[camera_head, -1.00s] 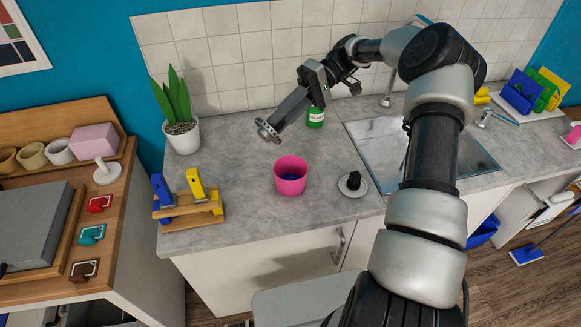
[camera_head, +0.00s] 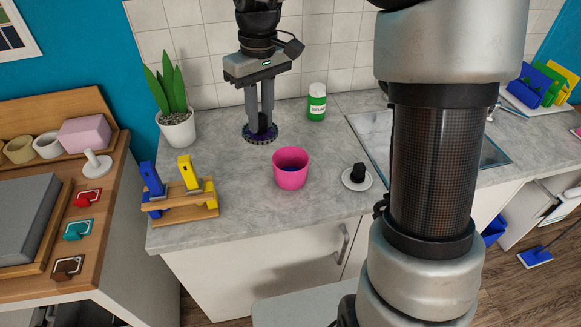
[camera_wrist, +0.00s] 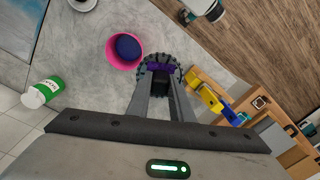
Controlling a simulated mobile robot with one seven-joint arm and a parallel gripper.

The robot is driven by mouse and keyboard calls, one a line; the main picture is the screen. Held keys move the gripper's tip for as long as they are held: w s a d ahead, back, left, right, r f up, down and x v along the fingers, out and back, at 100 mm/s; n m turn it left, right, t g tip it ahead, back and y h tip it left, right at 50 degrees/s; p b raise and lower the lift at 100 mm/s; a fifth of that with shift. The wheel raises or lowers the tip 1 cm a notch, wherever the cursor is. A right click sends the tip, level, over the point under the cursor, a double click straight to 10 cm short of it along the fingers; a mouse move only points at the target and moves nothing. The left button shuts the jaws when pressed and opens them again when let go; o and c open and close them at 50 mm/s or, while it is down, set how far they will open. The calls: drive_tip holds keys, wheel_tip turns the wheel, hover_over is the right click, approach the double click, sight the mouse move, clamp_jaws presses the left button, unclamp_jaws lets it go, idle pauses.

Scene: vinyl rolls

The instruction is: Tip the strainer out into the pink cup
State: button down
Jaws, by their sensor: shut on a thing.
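The strainer (camera_head: 249,139) is a dark, round, toothed-edge disc with some purple on it and a dark knob. My gripper (camera_head: 261,126) points down and its two fingers are shut on the knob. The strainer is roughly level, behind and left of the pink cup; I cannot tell if it touches the counter. The wrist view shows the strainer (camera_wrist: 145,72) at the fingertips, with purple across its middle. The pink cup (camera_head: 291,179) stands upright on the counter, apart from the strainer. Dark blue shows inside the cup (camera_wrist: 110,58); I cannot tell what it is.
A white disc with a black knob (camera_head: 357,177) lies right of the cup, near the sink (camera_head: 370,128). A green-and-white bottle (camera_head: 316,103) stands behind. A wooden rack with blue and yellow parts (camera_head: 180,203) and a potted plant (camera_head: 177,130) are on the left.

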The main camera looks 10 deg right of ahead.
drive_tip(key=shift+a+f, duration=0.1)
drive_tip(key=s+a+r+p, duration=0.3)
drive_tip(key=a+r+p, duration=0.1)
drive_tip(key=a+r, duration=0.1)
idle(0.7)
